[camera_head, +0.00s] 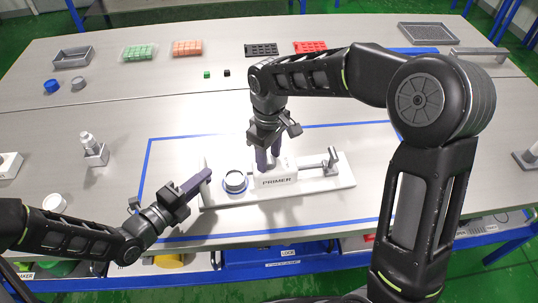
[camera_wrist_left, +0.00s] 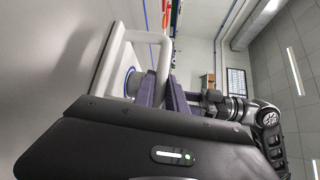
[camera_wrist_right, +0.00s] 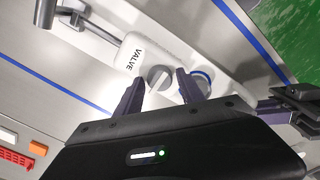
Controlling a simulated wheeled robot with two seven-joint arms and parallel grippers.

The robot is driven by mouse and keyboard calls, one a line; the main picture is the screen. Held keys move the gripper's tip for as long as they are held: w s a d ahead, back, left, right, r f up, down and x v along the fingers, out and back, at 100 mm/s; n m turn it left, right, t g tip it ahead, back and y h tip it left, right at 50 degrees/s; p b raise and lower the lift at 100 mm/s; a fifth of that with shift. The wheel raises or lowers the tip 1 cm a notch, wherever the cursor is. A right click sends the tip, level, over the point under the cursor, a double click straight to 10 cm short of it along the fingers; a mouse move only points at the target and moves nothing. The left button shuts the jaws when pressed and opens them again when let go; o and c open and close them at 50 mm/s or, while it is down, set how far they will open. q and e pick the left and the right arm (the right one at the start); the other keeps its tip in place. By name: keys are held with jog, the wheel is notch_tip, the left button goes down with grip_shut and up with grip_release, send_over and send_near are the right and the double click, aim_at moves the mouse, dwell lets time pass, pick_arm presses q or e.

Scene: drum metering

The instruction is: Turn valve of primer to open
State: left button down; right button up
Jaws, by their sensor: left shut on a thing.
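The primer unit (camera_head: 277,179) is a white block labelled PRIMER on a white base plate (camera_head: 330,184). In the right wrist view its top (camera_wrist_right: 150,52) reads VALVE, with a round grey valve knob (camera_wrist_right: 158,78) beside the word. My right gripper (camera_head: 267,160) points down over the block, its fingers open on either side of the knob, which it hides in the head view. I cannot tell whether they touch it. My left gripper (camera_head: 208,174) is shut on the white upright handle (camera_wrist_left: 133,38) at the plate's left end.
A blue-rimmed cup (camera_head: 235,181) stands on the plate between the grippers. A grey lever fitting (camera_head: 331,162) is at the plate's right. Blue tape (camera_head: 148,165) frames the area. A bottle on a stand (camera_head: 95,150) is at left; trays and racks line the back.

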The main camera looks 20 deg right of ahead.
aim_at(269, 160)
pick_arm(q)
jog(key=shift+s+f, duration=0.1)
jog(key=shift+f, duration=0.05)
pick_arm(e)
jog(key=shift+o, duration=0.7)
jog(key=shift+r, duration=0.1)
notch_tip(269, 160, up, 12)
pick_arm(q)
jog(key=c, duration=1.3)
grip_release()
jog(key=v, duration=1.2)
